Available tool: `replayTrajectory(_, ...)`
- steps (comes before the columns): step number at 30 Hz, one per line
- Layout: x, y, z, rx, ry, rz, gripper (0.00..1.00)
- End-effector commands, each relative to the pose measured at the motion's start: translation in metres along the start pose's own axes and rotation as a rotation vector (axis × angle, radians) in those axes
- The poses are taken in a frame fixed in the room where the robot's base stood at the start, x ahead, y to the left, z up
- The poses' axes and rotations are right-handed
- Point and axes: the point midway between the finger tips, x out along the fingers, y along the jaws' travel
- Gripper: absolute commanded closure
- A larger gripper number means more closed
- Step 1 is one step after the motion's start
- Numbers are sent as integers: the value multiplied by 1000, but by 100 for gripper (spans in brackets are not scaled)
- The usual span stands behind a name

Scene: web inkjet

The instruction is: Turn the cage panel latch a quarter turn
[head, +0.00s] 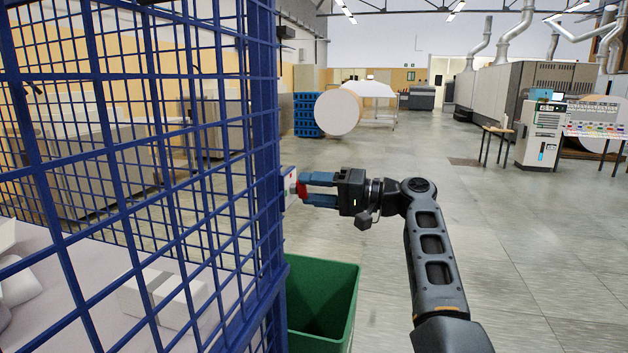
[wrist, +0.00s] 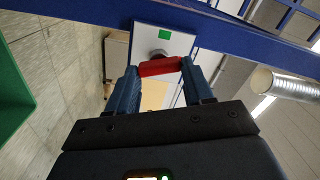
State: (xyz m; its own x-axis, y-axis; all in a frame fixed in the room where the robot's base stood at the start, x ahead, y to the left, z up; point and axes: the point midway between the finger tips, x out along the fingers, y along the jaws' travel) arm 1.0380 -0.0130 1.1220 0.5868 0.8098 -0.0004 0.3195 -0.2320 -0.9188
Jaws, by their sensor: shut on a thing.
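The latch is a red handle (wrist: 160,66) on a dark round hub (wrist: 158,53), mounted on a white plate (wrist: 170,38) with a green mark (wrist: 166,34). In the wrist view the red handle lies crosswise between my fingers. My gripper (head: 303,190) is shut on the red handle (head: 301,190) at the edge of the blue cage panel (head: 262,120). The white plate (head: 290,188) shows edge-on in the head view. The hub is partly hidden behind the handle.
An open green bin (head: 345,300) stands on the floor below my gripper, beside the cage. Inside the cage, pale boxes (head: 165,292) lie on a light surface. The floor (head: 480,240) to the right of my arm is clear. Machines stand farther back.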

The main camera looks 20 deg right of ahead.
Motion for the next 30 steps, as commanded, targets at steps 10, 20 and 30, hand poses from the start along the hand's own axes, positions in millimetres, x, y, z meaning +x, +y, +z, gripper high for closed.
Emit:
replayTrajectory(10, -1, 0, -2, 270, 4, 1, 79)
replayTrajectory(20, -1, 2, -2, 398, 6, 0, 79)
replayTrajectory(30, -2, 3, -1, 424, 7, 0, 79)
